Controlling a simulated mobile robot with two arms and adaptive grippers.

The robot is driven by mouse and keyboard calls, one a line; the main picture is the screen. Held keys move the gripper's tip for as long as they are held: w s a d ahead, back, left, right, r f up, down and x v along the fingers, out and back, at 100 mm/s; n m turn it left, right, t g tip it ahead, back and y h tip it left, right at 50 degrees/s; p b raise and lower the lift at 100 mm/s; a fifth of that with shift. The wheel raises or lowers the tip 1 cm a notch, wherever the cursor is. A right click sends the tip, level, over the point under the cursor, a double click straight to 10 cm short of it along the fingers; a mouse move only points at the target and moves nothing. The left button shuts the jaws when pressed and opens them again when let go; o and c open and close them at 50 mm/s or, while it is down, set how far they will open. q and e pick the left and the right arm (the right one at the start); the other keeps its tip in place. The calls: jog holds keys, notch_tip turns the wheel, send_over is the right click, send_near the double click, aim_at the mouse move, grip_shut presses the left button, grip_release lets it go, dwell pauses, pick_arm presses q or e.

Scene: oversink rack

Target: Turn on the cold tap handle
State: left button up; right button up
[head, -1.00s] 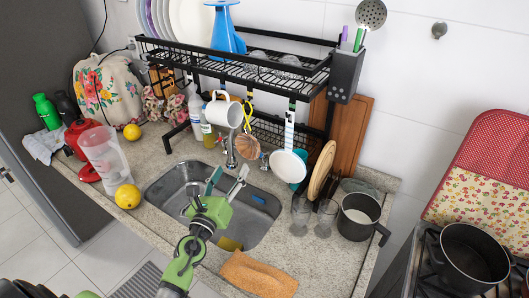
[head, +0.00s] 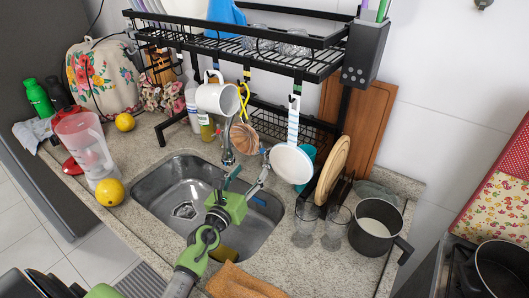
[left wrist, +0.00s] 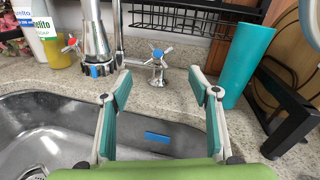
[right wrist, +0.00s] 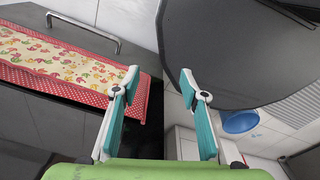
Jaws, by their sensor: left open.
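The cold tap handle, a metal cross with a blue centre, stands upright on the counter behind the sink in the left wrist view (left wrist: 158,56). The hot handle (left wrist: 70,44), with a red centre, is left of the silver faucet (left wrist: 97,35). My left gripper (left wrist: 160,88) is open and empty, its fingers spread on either side of the cold handle in the picture, short of it and apart. In the head view my left gripper (head: 248,178) is over the sink's right side, partly covering the handle area. My right gripper (right wrist: 159,84) is open and empty, away from the sink.
A black rack (head: 225,50) stands over the sink (head: 160,195), with a white mug (head: 215,98) and ladle (head: 291,164) hanging low near the tap. A teal cup (left wrist: 246,62) is right of the cold handle. Glasses and a pot (head: 372,225) sit at right.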

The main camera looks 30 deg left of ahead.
aim_at(263, 151)
pick_arm(q)
jog(key=w, duration=0.4)
jog(key=w+b, duration=0.1)
jog(key=w, duration=0.6)
jog(key=shift+w+a, duration=0.4)
